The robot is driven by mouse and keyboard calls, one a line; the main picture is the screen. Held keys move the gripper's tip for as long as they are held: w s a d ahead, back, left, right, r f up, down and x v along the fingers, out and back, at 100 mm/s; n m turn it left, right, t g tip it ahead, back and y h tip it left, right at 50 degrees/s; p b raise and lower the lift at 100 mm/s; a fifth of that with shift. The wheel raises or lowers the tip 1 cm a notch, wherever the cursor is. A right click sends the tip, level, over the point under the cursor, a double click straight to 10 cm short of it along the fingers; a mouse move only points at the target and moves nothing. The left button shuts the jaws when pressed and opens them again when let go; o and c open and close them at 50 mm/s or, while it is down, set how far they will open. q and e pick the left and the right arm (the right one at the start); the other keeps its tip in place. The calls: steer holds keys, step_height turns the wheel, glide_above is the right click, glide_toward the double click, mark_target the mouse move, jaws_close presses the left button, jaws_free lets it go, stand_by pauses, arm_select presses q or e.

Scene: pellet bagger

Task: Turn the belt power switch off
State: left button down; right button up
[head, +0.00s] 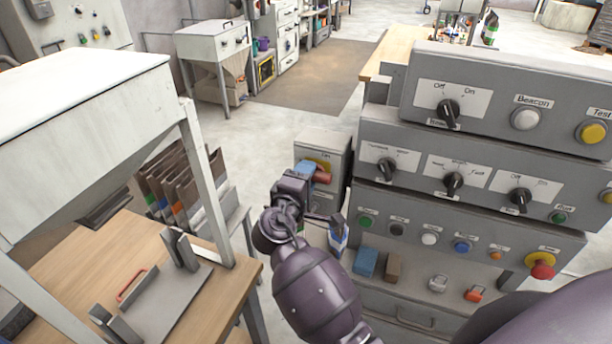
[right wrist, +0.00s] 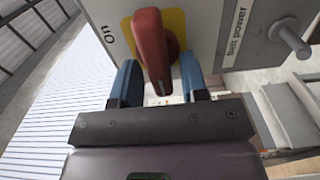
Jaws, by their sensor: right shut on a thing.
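The belt power switch is a red handle (head: 322,178) on a yellow plate (right wrist: 176,22), set on a grey box (head: 322,145). In the right wrist view the red handle (right wrist: 150,48) stands up the picture, with "On" to its left and "Belt power" on the box to its right. In the head view it lies sideways below "On". Any "Off" label is hidden. My right gripper (head: 309,174) is at the plate, its blue fingers (right wrist: 160,82) on either side of the handle and shut on it. My left gripper is out of view.
A control panel with several knobs (head: 448,113) and buttons stands close on the right. A wooden table (head: 225,290) with a metal fixture and a hopper (head: 85,90) is on the left. A blue block (head: 366,262) and a brown block (head: 393,268) lie below the panel.

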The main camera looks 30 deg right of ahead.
stand_by(0.4)
steer(key=o, duration=0.6)
steer(key=shift+c, duration=0.2)
